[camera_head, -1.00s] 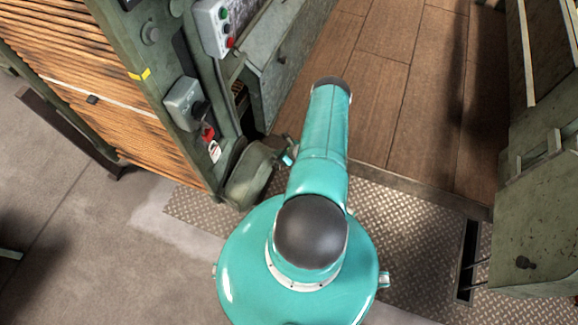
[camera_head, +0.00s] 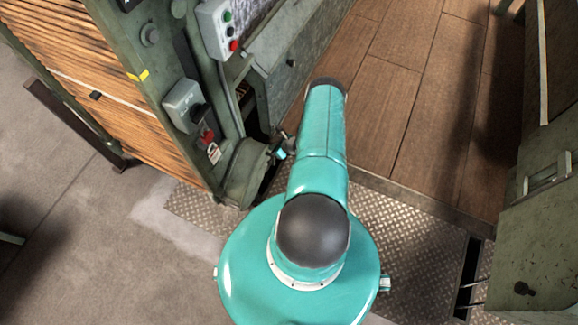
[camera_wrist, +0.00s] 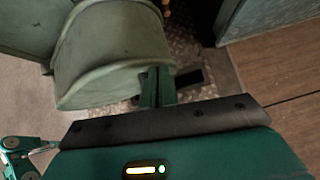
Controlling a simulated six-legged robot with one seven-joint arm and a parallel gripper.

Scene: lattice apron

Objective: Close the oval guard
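The oval guard (camera_head: 246,172) is a worn green, round-ended cover at the foot of the green machine, left of my arm in the head view. In the wrist view the guard (camera_wrist: 112,52) fills the upper left as a drum-like shell with a raised rim. My gripper (camera_wrist: 156,80) shows two narrow green fingers close together, just right of the guard's lower edge. They look shut, with nothing clearly between them. I cannot tell whether they touch the guard.
A control box with buttons (camera_head: 217,30) and a switch box with a red tag (camera_head: 185,104) sit on the machine above the guard. A green cabinet (camera_head: 540,245) stands at the right. Tread plate (camera_head: 410,235) and wooden boards (camera_head: 405,85) form the floor.

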